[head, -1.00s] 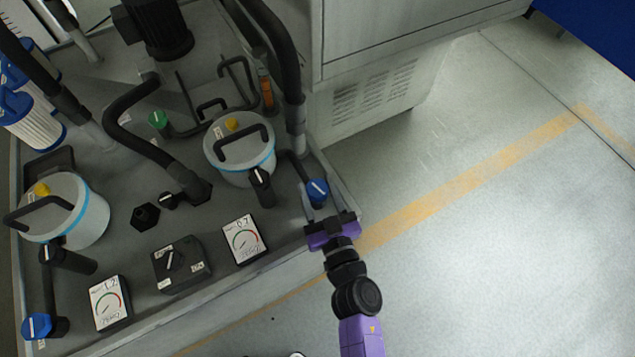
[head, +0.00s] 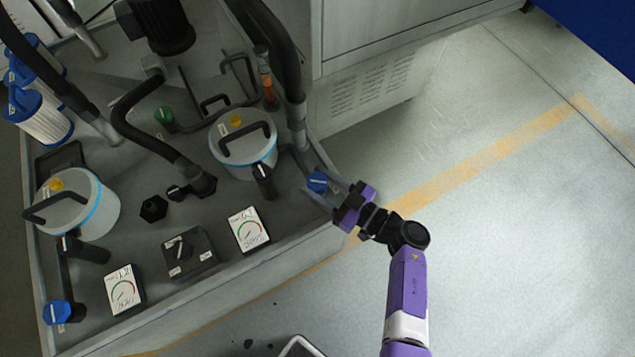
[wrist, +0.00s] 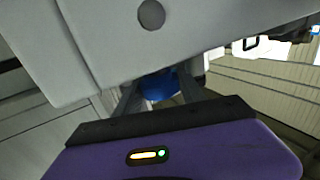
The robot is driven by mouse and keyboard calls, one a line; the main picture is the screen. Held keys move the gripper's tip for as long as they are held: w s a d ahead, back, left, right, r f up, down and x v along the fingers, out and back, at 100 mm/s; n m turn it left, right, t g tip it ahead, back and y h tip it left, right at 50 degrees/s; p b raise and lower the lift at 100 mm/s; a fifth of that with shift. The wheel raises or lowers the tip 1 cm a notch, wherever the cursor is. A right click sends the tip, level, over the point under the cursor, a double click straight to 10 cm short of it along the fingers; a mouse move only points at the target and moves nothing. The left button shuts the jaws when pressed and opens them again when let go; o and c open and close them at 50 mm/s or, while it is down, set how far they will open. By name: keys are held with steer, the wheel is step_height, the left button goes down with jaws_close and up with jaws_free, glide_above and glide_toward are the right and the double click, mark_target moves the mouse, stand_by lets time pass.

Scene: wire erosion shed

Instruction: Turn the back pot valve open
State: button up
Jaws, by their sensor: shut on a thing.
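A blue valve knob (head: 317,182) with a white mark stands on a short black pipe beside the right-hand lidded pot (head: 243,155), at the deck's right edge. My gripper (head: 314,181) reaches in from the lower right, its two grey fingers on either side of this knob and shut on it. In the wrist view the blue knob (wrist: 159,86) shows between the fingers, partly covered by a pale grey surface above. A second blue valve knob (head: 57,313) stands by the left-hand pot (head: 92,210). I cannot read which pot is labelled back.
Gauge cards (head: 249,229) and a black selector box (head: 190,252) sit along the deck's front. A thick black hose (head: 275,45) and its grey pipe rise just behind the held knob. A grey cabinet (head: 375,85) stands at the back right. The floor to the right is clear.

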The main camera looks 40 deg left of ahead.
steer(key=n+g+b, duration=0.1)
steer(key=g+b, duration=0.1)
steer(key=n+g+b, duration=0.1)
steer(key=g+b, duration=0.1)
steer(key=shift+w+f+n+h, duration=0.2)
steer(key=shift+f+n+h, duration=0.2)
steer(key=n+g+b, duration=0.1)
steer(key=g+b, duration=0.1)
steer(key=n+g+h+b, duration=0.1)
steer(key=g+b, duration=0.1)
steer(key=b, duration=0.1)
steer(key=shift+s+n+h, duration=0.1)
steer(key=shift+n+h, duration=0.2)
steer(key=n+g+h+b, duration=0.1)
steer(key=g+b, duration=0.1)
steer(key=b, duration=0.1)
steer(key=shift+r+n+b, duration=0.15)
steer(key=shift+n+b, duration=0.2)
steer(key=shift+n, duration=0.05)
steer(key=shift+r+g+h, duration=0.1)
steer(key=shift+g+h, duration=0.2)
steer(key=shift+h, duration=0.1)
steer(key=shift+s+a+r+b, duration=0.1)
steer(key=shift+r+b, duration=0.05)
steer(key=shift+b, duration=0.3)
steer(key=o, duration=1.4)
